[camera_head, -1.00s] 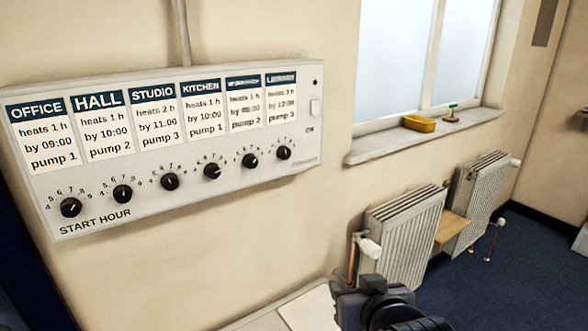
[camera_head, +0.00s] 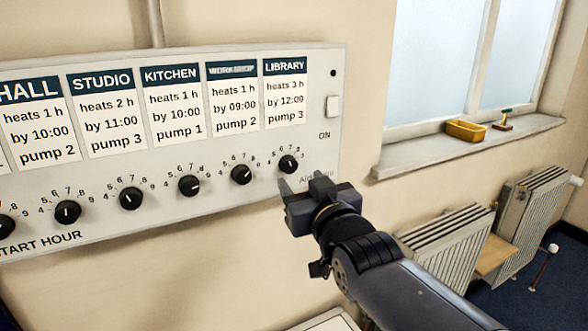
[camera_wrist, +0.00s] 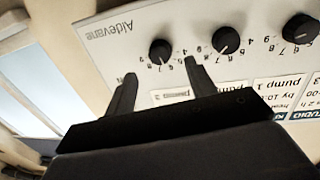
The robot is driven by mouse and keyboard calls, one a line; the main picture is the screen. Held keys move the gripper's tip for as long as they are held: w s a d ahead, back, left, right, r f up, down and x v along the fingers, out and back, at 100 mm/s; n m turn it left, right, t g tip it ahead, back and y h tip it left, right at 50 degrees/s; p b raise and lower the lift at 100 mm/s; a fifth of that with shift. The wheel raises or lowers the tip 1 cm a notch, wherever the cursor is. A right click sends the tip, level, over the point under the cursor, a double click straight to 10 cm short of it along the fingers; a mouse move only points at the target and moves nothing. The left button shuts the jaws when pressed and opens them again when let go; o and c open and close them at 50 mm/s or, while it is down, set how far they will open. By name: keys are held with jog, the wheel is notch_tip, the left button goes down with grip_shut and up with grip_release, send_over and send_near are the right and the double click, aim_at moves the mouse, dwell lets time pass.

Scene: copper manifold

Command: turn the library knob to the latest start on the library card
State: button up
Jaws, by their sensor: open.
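The library knob (camera_head: 288,164) is a round black dial at the right end of the knob row, on the wall panel (camera_head: 240,207). Its pointer is too small to read surely. The library card (camera_head: 285,95) above it reads "heats 3 h by 12:00 pump 3". My gripper (camera_head: 301,181) is open and empty, just below and right of the library knob in the head view. In the wrist view the library knob (camera_wrist: 160,50) lies just beyond and between the two spread fingertips (camera_wrist: 159,69), apart from them as far as I can tell.
The workshop knob (camera_head: 241,174) is the close neighbour on the left, with several more knobs beyond. A switch (camera_head: 334,105) marked ON sits at the panel's right.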

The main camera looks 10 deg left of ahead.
aim_at(290, 168)
jog(key=shift+p+x, duration=0.4)
jog(key=shift+x, duration=2.4)
jog(key=shift+c, duration=0.2)
jog(key=c, duration=0.9)
